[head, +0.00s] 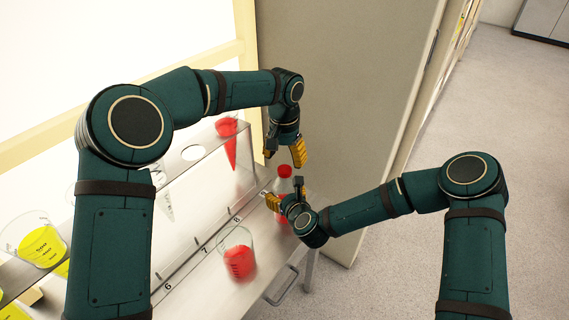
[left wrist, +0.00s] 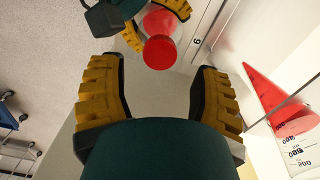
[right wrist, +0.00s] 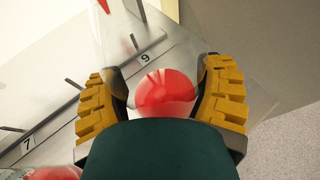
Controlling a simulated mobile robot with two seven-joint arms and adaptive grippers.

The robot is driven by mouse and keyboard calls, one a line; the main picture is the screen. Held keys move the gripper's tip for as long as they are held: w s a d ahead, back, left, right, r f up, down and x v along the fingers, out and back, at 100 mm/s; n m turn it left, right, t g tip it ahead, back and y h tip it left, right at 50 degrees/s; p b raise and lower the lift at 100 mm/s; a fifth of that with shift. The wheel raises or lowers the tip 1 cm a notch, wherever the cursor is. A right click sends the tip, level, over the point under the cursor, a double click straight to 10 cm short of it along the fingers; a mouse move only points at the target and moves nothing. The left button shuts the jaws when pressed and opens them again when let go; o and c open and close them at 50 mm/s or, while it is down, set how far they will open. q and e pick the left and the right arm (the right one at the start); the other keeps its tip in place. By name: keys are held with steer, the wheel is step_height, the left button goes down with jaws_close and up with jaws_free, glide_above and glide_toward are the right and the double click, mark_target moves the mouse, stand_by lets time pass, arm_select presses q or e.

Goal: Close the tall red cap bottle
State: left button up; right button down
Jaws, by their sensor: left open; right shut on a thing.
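The tall bottle with red liquid stands upright near the shelf's right end; its clear body (head: 284,186) shows in the head view. Its red cap (head: 285,171) sits at the top of the neck; I cannot tell how tight it is. The cap also shows in the left wrist view (left wrist: 160,53). My left gripper (head: 285,153) is open and empty just above the cap, fingers apart on either side. My right gripper (head: 284,198) is shut on the bottle body, whose red liquid (right wrist: 165,93) shows between its fingers in the right wrist view.
A beaker of red liquid (head: 238,262) stands on the shelf left of the bottle. A red cone-shaped vessel (head: 229,145) hangs in the rack behind. A yellow beaker (head: 42,246) is at far left. A grey panel (head: 345,100) rises behind the bottle.

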mark_target(284, 169)
arm_select(q)
steer(key=shift+o, duration=0.5)
steer(key=shift+s+d+r+n, duration=0.1)
steer(key=shift+n, duration=1.1)
steer(key=n, duration=0.3)
steer(key=shift+r, duration=0.4)
step_height(284, 169, up, 2)
steer(key=n, duration=0.6)
steer(key=shift+r, duration=0.25)
steer(key=shift+f, duration=4.05)
steer(key=shift+c, duration=0.2)
